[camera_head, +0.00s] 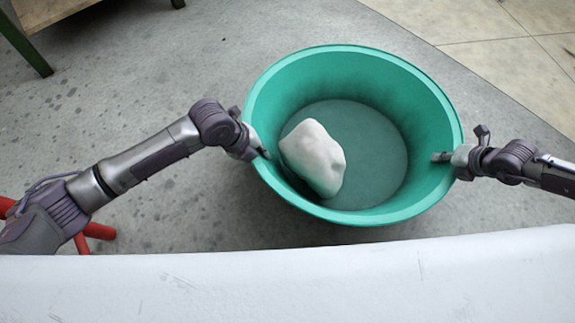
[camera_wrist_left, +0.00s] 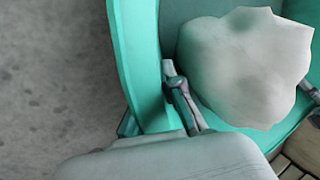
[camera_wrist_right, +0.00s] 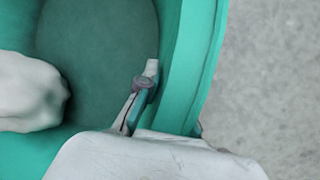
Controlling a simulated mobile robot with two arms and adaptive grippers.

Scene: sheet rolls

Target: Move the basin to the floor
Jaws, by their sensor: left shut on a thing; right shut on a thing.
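The green basin (camera_head: 290,72) is in the middle of the head view, with a pale lump of dough-like material (camera_head: 314,158) inside at its left. My left gripper (camera_head: 258,150) is shut on the basin's left rim. My right gripper (camera_head: 447,157) is shut on its right rim. In the left wrist view one finger of the left gripper (camera_wrist_left: 160,110) is inside the basin wall (camera_wrist_left: 138,60), beside the lump (camera_wrist_left: 245,65). In the right wrist view one finger of the right gripper (camera_wrist_right: 150,95) is inside the wall (camera_wrist_right: 190,70). The basin's underside is hidden, so I cannot tell its height above the floor.
A white surface edge (camera_head: 290,285) runs across the bottom of the head view. Grey floor (camera_head: 130,70) is open around the basin, with paler tiles (camera_head: 500,60) at upper right. A wooden table with a green leg (camera_head: 25,45) stands upper left. Red bars (camera_head: 98,231) show at the left.

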